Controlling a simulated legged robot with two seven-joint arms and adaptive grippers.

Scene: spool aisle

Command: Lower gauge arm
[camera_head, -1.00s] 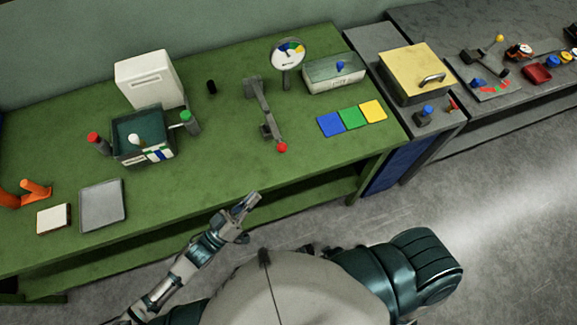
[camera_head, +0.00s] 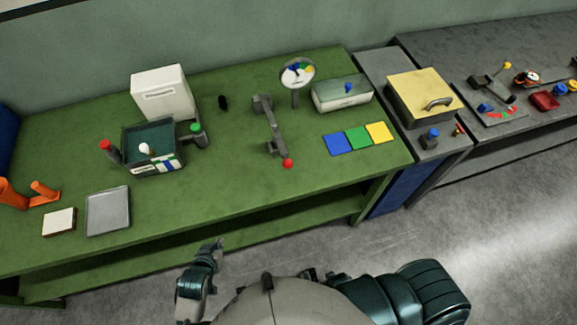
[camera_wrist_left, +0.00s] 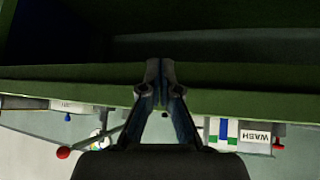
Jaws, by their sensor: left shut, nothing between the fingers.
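The gauge arm (camera_head: 272,128) is a grey lever on the green bench, with a red ball (camera_head: 287,163) at its near end. It slants down from a grey bracket (camera_head: 263,103) toward the bench's front. A round gauge dial (camera_head: 297,73) with coloured sectors stands beside it on a post. My left gripper (camera_head: 219,243) is low in front of the bench, well apart from the lever. In the left wrist view its fingers (camera_wrist_left: 160,65) are shut and empty, and a red ball (camera_wrist_left: 63,152) shows upside down. My right gripper is not in view.
A green bin (camera_head: 126,142) with red and green knobs and a grey tray (camera_head: 88,215) stand left. Blue, green and yellow squares (camera_head: 359,138) lie right of the lever. The bench's front edge (camera_head: 245,208) lies between my left gripper and the lever.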

